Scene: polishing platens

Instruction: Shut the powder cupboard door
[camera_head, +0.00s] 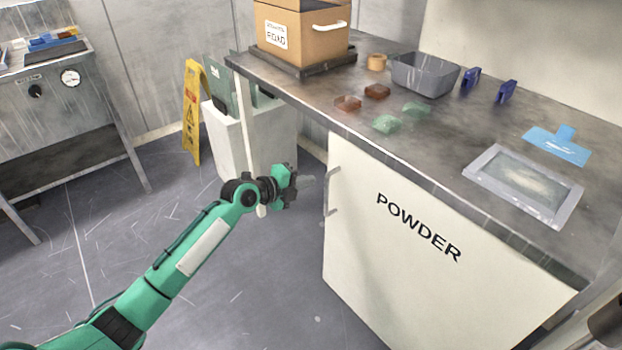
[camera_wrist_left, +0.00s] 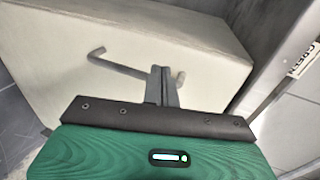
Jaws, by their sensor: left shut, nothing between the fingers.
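The powder cupboard door (camera_head: 400,260) is a white panel marked POWDER under the counter in the head view. Its bar handle (camera_head: 332,192) is by its left edge. In the wrist view the pale door (camera_wrist_left: 215,70) and its grey handle (camera_wrist_left: 115,68) lie beyond my fingers. The head view does not clearly show how far the door stands open. My left gripper (camera_head: 307,180) is shut and empty, just left of the handle. Its fingers (camera_wrist_left: 161,85) overlap the handle in the wrist view; contact cannot be told. My right gripper is not in view.
The counter (camera_head: 460,130) above holds a box (camera_head: 300,38), a grey tub (camera_head: 425,75), small coloured blocks and a framed tray (camera_head: 525,185). A white bin (camera_head: 235,140) and yellow floor sign (camera_head: 192,110) stand behind my left arm. The floor left of the door is clear.

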